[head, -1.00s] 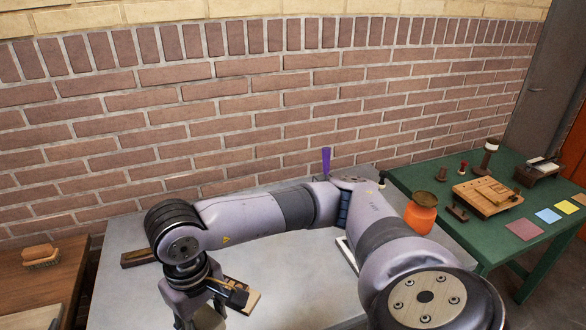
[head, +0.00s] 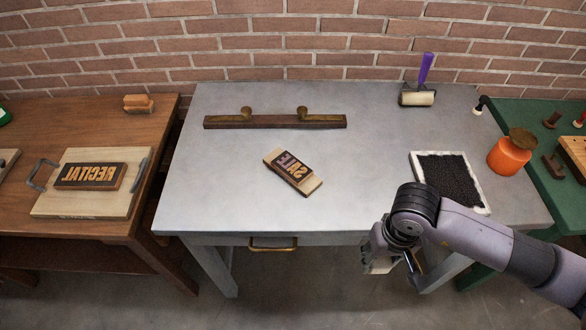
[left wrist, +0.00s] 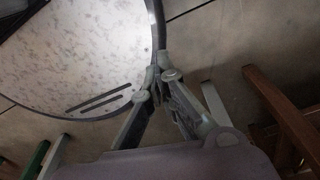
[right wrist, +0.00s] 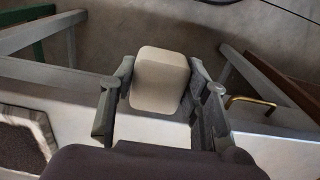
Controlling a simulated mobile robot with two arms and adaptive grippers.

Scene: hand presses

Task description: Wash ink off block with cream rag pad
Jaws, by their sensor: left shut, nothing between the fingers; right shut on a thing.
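The printing block (head: 292,170) lies flat and slanted near the middle of the grey metal table. It has purple and dark mirrored letters and a bare wooden end. My right gripper (head: 388,252) is low in front of the table's front edge, right of the block and well apart from it. In the right wrist view its fingers (right wrist: 160,92) are shut on the cream rag pad (right wrist: 160,78). My left gripper (left wrist: 158,82) is shut and empty over the floor and my round grey base. It is not in the head view.
The grey table (head: 220,200) also holds a long brown bar with knobs (head: 275,122), a purple-handled roller (head: 418,95), a black-surfaced tray (head: 448,180) and an orange jar (head: 508,157). Space around the slanted block is clear.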

